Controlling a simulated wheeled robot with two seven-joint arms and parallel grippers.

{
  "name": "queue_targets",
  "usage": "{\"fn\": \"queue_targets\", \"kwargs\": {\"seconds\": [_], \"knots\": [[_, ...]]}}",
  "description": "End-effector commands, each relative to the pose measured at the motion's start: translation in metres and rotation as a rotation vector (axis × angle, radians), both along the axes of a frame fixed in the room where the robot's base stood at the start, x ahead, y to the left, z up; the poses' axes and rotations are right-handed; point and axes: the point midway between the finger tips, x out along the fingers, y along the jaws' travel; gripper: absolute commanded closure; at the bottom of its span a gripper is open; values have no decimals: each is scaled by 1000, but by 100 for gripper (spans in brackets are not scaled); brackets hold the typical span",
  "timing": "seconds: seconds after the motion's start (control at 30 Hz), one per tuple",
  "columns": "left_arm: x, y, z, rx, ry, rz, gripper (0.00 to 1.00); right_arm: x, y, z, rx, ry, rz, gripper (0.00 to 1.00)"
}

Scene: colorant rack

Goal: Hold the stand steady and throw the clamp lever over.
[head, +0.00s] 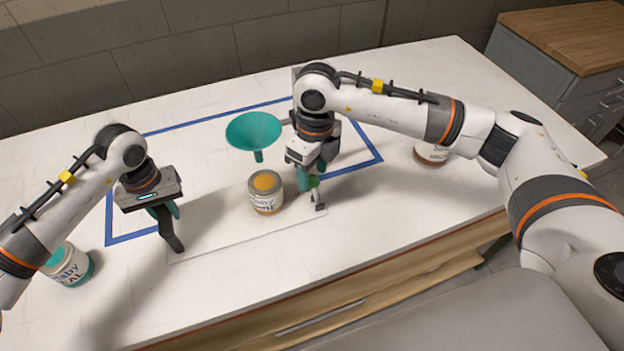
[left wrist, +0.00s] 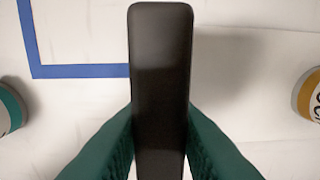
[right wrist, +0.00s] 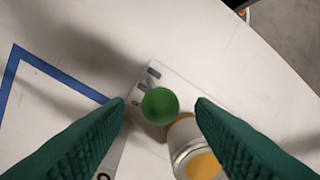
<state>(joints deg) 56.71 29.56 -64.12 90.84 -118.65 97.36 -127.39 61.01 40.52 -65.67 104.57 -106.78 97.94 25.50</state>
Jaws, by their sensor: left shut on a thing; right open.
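The stand has a thin pale base plate (head: 220,238) lying flat on the table, with a black upright handle (head: 171,236) at its left end. My left gripper (head: 165,211) is shut on this handle, which fills the middle of the left wrist view (left wrist: 160,70). A small lever with a green knob (head: 313,181) is at the plate's right end. My right gripper (head: 311,172) is open above it. In the right wrist view the green knob (right wrist: 160,105) shows between the open fingertips; I cannot tell whether they touch it.
A paint can with an orange-yellow top (head: 265,193) stands on the plate, close to the lever. A teal funnel (head: 254,131) is behind it. Other cans stand at far left (head: 68,265) and right (head: 431,152). Blue tape (head: 130,236) marks the table. The front right tabletop is clear.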

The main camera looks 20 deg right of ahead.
Motion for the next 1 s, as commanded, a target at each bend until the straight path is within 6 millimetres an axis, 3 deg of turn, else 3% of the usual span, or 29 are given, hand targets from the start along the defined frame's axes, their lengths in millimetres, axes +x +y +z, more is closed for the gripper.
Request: {"fn": "queue_targets", "kwargs": {"seconds": [0.23, 0.6, 0.9, 1.0], "knots": [[1, 0, 0, 1, -1, 2, 100, -1, 2, -30, 0, 1, 2, 50], [1, 0, 0, 1, -1, 2, 100, -1, 2, -34, 0, 0, 2, 52], [0, 0, 0, 1, -1, 2, 100, -1, 2, -34, 0, 0, 2, 100], [0, 0, 0, 1, -1, 2, 100, -1, 2, -34, 1, -1, 2, 100]]}}
